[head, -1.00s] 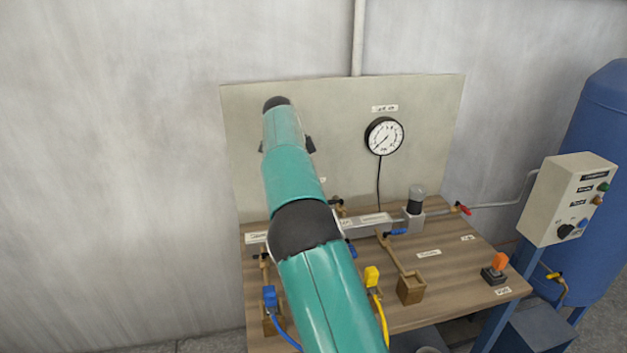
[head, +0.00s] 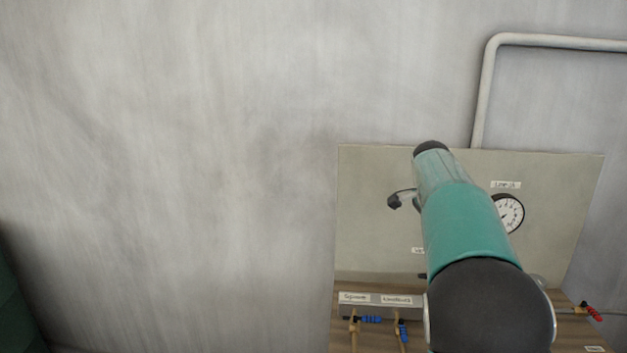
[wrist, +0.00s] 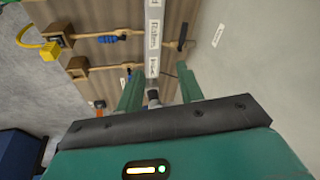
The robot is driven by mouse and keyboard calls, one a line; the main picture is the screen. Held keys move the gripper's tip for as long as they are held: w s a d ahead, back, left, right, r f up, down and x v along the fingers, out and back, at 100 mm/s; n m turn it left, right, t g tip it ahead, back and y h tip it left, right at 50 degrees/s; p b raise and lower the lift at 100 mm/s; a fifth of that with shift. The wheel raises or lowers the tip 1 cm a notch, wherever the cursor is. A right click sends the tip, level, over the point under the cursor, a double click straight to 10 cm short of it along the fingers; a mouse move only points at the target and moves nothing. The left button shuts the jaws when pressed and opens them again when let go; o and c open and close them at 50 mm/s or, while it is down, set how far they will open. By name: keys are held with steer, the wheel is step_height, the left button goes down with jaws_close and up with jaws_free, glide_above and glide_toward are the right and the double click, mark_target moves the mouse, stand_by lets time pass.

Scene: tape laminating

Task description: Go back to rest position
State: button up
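In the wrist view my gripper (wrist: 159,88) has two green fingers standing apart, with no held object visible between them. The workbench with its labelled grey manifold bar (wrist: 153,30) lies beyond the fingers. In the head view my arm rises over the right part of the picture in front of the back panel (head: 375,200). A dark part sticks out left of the arm's far end; the fingers cannot be made out there.
The bench shows blue-handled valves (head: 370,319), a red-handled valve (head: 592,313) and a gauge (head: 510,213) partly behind my arm. A yellow connector (wrist: 50,50) and wooden holders (wrist: 77,68) show in the wrist view. Bare wall (head: 170,170) fills the left.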

steer(key=s+a+r+n+t+y, duration=0.1)
steer(key=s+a+n, duration=0.25)
steer(key=s, duration=0.65)
steer(key=s+a+r+n+t+y, duration=0.1)
steer(key=s+a+r+n, duration=0.3)
steer(key=s, duration=0.6)
steer(key=s+a+f+n, duration=0.3)
steer(key=s+f+n, duration=0.1)
steer(key=s, duration=0.4)
steer(key=s+a+f+n+t, duration=0.1)
steer(key=s+f+n, duration=0.3)
steer(key=s, duration=0.5)
step_height(320, 180, down, 3)
steer(key=shift+a+r+n+y, duration=0.15)
steer(key=shift+a+n+y, duration=0.2)
steer(key=shift+a, duration=0.55)
steer(key=shift+w, duration=0.1)
